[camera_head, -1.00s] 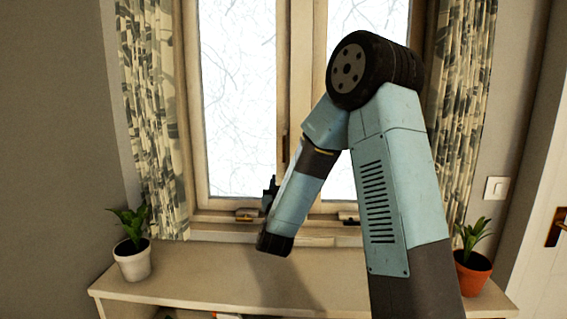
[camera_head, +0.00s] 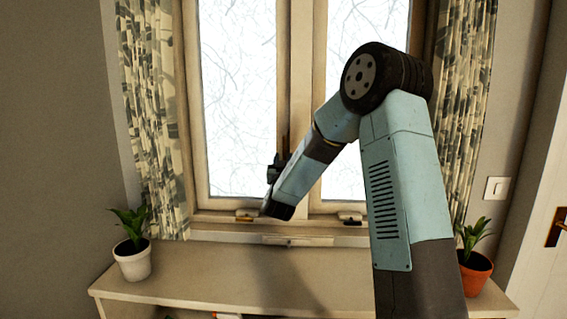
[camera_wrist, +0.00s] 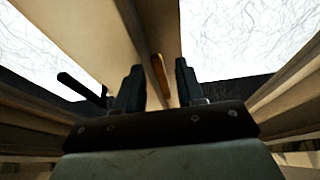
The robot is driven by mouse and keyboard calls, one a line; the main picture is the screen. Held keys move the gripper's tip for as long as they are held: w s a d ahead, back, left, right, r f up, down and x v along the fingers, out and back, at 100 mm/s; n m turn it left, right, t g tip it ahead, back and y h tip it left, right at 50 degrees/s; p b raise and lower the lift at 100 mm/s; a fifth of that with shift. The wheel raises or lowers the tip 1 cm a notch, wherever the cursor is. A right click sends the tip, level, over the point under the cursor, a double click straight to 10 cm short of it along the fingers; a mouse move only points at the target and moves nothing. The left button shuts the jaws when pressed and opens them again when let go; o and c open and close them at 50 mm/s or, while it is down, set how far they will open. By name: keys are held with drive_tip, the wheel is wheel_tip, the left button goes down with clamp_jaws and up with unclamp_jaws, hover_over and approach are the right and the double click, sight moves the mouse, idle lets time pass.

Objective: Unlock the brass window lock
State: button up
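A brass-coloured upright handle (camera_wrist: 160,75), which looks like the window lock, is on the pale centre post of the window. In the head view, its brown upper part (camera_head: 285,143) shows just above my gripper (camera_head: 277,167). In the wrist view, my gripper (camera_wrist: 159,66) is open, with its two dark fingers apart and the handle seen in the gap between them. The handle appears beyond the fingertips; I cannot tell the exact distance, and I see no clear contact. My wrist and fingers hide the lower post in the head view.
Small brass-and-white fittings sit on the lower frame at left (camera_head: 246,214) and right (camera_head: 350,217). A white-potted plant (camera_head: 132,262) and a terracotta-potted plant (camera_head: 473,272) stand at the ends of the shelf top (camera_head: 200,275), whose middle is clear. Curtains (camera_head: 155,120) flank the window.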

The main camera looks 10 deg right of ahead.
clamp_jaws()
idle(0.5)
